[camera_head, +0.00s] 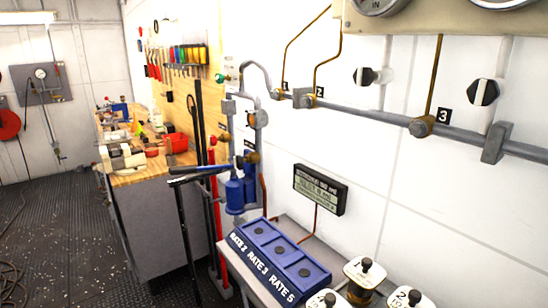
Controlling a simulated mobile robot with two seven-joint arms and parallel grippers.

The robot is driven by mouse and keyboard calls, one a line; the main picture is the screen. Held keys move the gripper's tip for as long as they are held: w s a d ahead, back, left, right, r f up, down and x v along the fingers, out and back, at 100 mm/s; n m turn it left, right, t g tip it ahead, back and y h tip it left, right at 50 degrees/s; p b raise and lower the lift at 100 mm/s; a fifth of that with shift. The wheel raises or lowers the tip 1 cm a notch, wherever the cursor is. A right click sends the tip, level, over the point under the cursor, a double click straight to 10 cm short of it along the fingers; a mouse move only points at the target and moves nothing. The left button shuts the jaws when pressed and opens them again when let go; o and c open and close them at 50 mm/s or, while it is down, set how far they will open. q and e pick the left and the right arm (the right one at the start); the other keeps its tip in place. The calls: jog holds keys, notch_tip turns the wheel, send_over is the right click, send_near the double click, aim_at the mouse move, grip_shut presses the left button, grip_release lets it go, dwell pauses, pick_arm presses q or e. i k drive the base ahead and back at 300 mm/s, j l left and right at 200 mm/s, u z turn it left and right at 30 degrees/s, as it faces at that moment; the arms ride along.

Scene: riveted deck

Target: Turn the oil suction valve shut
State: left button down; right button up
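No label that I can read names the oil suction valve, so I cannot tell which fitting it is. Two black-and-white round knobs are on the wall, a left knob (365,76) and a right knob (483,92). A small green knob (219,78) is at the pipe's far end, above a blue pump-like unit (236,194). Neither of my grippers is in view.
A blue box marked RATE 2, RATE 3, RATE 5 (262,254) sits on a grey bench below a black display (320,190). White-topped black-knobbed items (365,271) stand at bottom right. A wooden workbench (150,174) stands behind. The dark floor (70,235) at left is mostly clear.

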aim_at(213, 140)
jog(key=j+z, duration=0.15)
jog(key=z, duration=0.2)
jog(key=i+j+z, duration=0.1)
jog(key=z, duration=0.25)
jog(key=j+z, duration=0.5)
jog(key=j, duration=0.4)
jog(key=j+z, duration=0.1)
jog(key=j, duration=0.55)
jog(key=k+j+z, duration=0.1)
jog(key=j, duration=0.5)
jog(key=k+j+z, duration=0.15)
jog(key=j, duration=0.5)
jog(key=k+j, duration=0.1)
jog(key=j, duration=0.5)
jog(key=k+j, duration=0.1)
jog(key=j, duration=0.45)
jog(key=k+j, duration=0.1)
jog(key=j, duration=0.5)
